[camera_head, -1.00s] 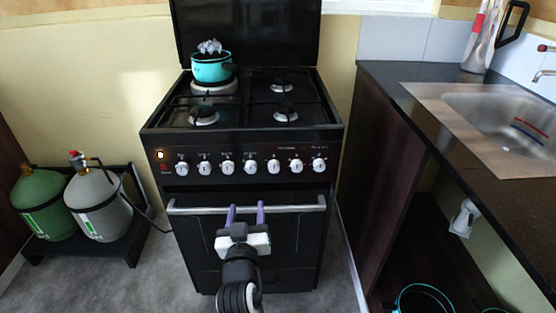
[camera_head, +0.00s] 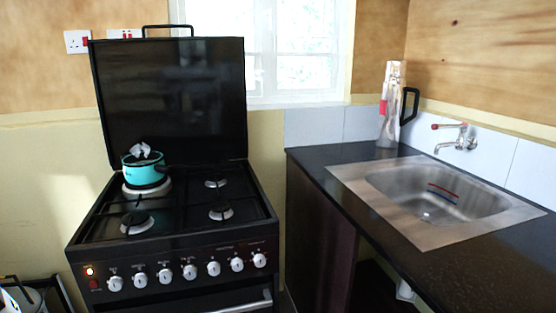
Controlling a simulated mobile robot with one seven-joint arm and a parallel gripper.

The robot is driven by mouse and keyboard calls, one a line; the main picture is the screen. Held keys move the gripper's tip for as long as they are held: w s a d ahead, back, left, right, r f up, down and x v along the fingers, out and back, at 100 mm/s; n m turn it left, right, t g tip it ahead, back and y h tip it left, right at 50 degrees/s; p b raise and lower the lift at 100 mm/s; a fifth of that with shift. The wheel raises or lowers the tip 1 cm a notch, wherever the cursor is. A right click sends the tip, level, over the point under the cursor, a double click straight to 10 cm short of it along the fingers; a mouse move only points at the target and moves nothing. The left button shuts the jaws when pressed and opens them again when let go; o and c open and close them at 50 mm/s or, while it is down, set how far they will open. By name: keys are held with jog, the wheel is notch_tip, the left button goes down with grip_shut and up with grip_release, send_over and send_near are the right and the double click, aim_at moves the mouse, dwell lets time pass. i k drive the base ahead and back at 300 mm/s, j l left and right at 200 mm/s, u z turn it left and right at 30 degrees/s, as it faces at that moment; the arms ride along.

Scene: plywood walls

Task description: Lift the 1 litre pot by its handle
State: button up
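A small turquoise pot (camera_head: 145,172) sits upright on the back left burner of the black stove (camera_head: 170,210). A crumpled silvery thing (camera_head: 146,151) shows at its top; I cannot tell whether it is a lid knob or something inside. A dark patch at the pot's right side may be its handle, but it blends with the black stove and is hard to make out. No litre marking is readable.
The stove's raised lid (camera_head: 170,100) stands behind the pot. The other burners are empty. A dark counter (camera_head: 330,158) with a steel sink (camera_head: 440,195) and tap (camera_head: 456,138) is at the right, with a tall patterned object (camera_head: 392,105) at its back. A gas bottle (camera_head: 15,298) shows bottom left.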

aim_at(141, 170)
jog(key=i+j+z, duration=0.45)
jog(key=j, duration=0.3)
jog(key=i, duration=1.05)
